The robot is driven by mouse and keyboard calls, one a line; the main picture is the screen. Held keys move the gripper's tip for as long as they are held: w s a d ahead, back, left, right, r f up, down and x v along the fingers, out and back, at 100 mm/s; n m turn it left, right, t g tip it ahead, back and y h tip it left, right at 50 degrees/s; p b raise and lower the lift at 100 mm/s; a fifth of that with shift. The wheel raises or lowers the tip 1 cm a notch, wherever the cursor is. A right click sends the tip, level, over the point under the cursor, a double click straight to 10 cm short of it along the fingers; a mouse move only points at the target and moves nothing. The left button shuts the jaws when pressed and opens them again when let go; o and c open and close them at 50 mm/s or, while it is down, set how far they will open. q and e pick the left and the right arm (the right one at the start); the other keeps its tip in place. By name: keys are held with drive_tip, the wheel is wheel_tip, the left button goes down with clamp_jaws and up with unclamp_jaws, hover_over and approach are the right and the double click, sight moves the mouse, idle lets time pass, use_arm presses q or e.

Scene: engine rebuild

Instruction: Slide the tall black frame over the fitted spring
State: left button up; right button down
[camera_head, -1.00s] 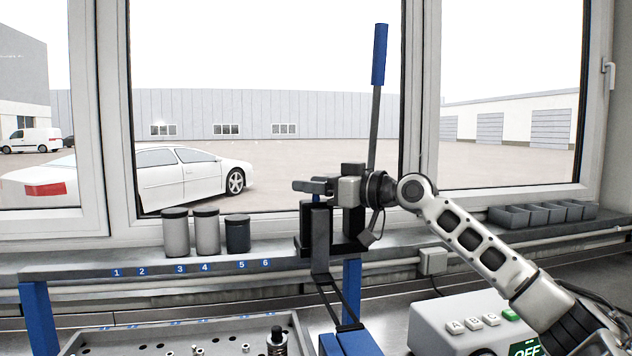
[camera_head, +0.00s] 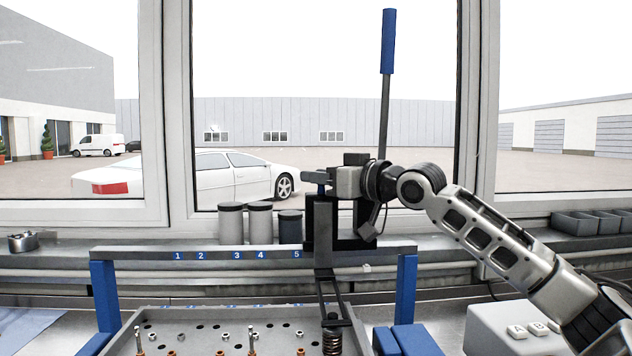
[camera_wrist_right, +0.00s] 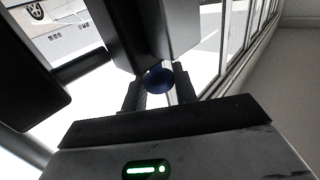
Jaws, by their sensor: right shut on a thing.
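The tall black frame (camera_head: 322,235) hangs upright in the head view, its slim lower legs (camera_head: 343,295) reaching down toward the tray. A grey lever with a blue handle (camera_head: 388,42) rises from it. My right gripper (camera_head: 318,178) is shut on the frame's blue knob at the top. The blue knob (camera_wrist_right: 158,80) shows between the fingers in the right wrist view. The fitted spring (camera_head: 332,343) stands at the bottom edge, directly below the legs. Whether the legs are around it or in front of it I cannot tell. My left gripper is out of view.
A grey tray (camera_head: 160,318) with small bolts and pins fills the front. A blue-legged rack (camera_head: 105,300) with numbered labels stands behind it. Blue blocks (camera_head: 412,343) and a grey box with buttons (camera_head: 490,325) lie right. Canisters (camera_head: 231,222) stand by the window.

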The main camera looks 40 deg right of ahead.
drive_tip(key=c, duration=1.1)
unclamp_jaws()
drive_tip(key=shift+c, duration=0.2)
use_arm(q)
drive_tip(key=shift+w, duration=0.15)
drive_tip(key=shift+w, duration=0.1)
use_arm(e)
drive_tip(key=shift+s+f+b, duration=0.15)
drive_tip(key=shift+s+b, duration=0.1)
drive_tip(key=shift+b, duration=0.3)
use_arm(q)
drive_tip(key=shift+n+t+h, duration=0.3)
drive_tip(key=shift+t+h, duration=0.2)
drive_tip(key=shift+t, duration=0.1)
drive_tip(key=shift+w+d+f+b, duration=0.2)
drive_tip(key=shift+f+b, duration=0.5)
drive_tip(key=shift+b, duration=1.05)
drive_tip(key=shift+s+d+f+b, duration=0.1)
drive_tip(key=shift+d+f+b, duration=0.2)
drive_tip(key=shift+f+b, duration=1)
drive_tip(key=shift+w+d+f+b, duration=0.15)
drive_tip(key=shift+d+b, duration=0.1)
drive_tip(key=shift+b, duration=2)
use_arm(e)
drive_tip(key=s+d, duration=0.1)
drive_tip(key=s, duration=1.4)
drive_tip(key=shift+s+d+r, duration=0.2)
drive_tip(key=shift+d, duration=0.2)
